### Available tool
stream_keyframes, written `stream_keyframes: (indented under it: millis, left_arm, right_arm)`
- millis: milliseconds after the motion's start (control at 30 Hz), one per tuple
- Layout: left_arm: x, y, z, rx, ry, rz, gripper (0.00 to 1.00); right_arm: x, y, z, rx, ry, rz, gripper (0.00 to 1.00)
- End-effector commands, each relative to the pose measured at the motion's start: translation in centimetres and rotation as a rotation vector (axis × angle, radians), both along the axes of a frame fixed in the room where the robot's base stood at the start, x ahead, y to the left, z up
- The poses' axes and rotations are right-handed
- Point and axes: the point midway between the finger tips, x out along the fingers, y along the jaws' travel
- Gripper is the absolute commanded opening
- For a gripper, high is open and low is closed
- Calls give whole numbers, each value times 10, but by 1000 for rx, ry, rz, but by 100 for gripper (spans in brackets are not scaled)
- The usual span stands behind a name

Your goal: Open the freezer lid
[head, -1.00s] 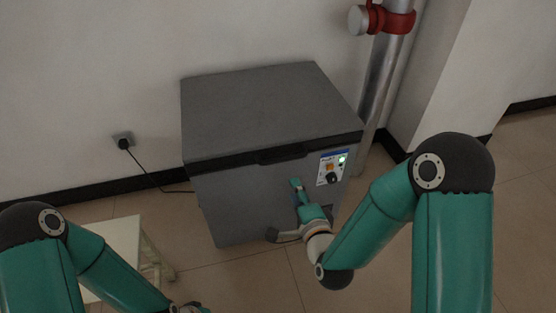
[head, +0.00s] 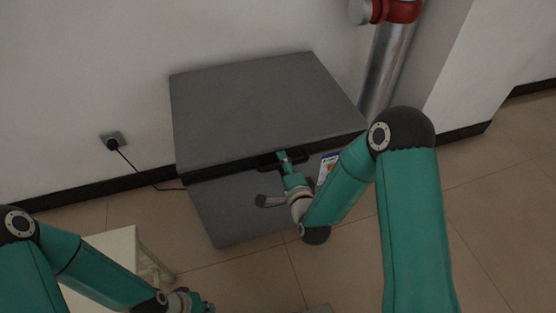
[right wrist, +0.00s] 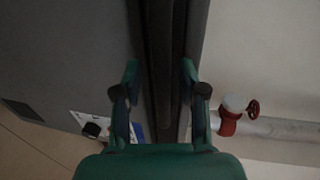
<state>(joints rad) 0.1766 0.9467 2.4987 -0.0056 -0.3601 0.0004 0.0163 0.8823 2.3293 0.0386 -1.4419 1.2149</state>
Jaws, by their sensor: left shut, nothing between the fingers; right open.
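The grey chest freezer (head: 235,215) stands against the wall with its lid (head: 260,105) down. A black handle (head: 266,163) sits at the middle of the lid's front edge. My right gripper (head: 283,158) is at this handle, its fingers partly covering it. In the right wrist view, my right gripper (right wrist: 160,78) is open, with the dark handle strip (right wrist: 163,40) running between its two fingers; whether they touch it cannot be told. My left gripper (head: 195,304) is low at the bottom edge, shut and empty, away from the freezer.
A cream stool or small table (head: 112,250) stands left of the freezer. A metal pipe (head: 385,70) with a red valve (head: 400,10) rises at the right. A black cord runs to a wall socket (head: 113,139). The control panel (head: 328,167) is partly hidden by my right arm.

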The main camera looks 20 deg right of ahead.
Motion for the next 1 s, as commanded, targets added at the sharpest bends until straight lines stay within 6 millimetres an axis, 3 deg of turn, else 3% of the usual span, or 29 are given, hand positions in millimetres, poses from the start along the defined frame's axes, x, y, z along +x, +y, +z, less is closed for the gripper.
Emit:
stream_keyframes:
  millis: [200, 467, 733, 767, 1000]
  left_arm:
    - [0, 0, 0, 0, 0, 0, 0]
    - [0, 0, 0, 0, 0, 0, 0]
    - [0, 0, 0, 0, 0, 0, 0]
    - [0, 0, 0, 0, 0, 2, 0]
    - [0, 0, 9, 0, 0, 0, 0]
  right_arm:
    - [2, 7, 0, 0, 0, 13, 41]
    - [3, 9, 0, 0, 1, 17, 0]
    - [2, 10, -1, 0, 3, 19, 0]
    - [2, 0, -1, 0, 4, 14, 0]
    - [3, 12, 9, -1, 15, 22, 0]
